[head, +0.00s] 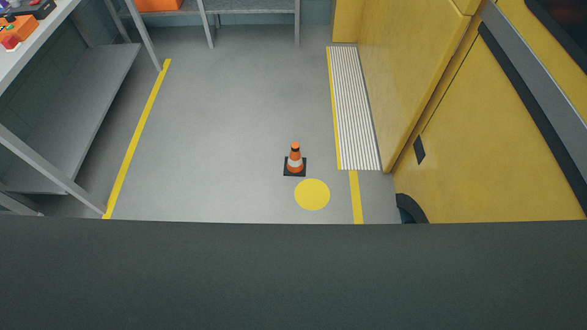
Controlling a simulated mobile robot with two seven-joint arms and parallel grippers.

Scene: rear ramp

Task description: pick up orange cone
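The orange cone (295,159) stands upright on the grey floor, right of the middle of the head view. Neither of my grippers shows in the head view, and nothing touches the cone.
A yellow vehicle (480,150) fills the right side, with a ribbed step (354,110) beside it. Metal shelving (75,110) stands at left, another shelf unit (245,6) at the back. A dark surface covers the bottom.

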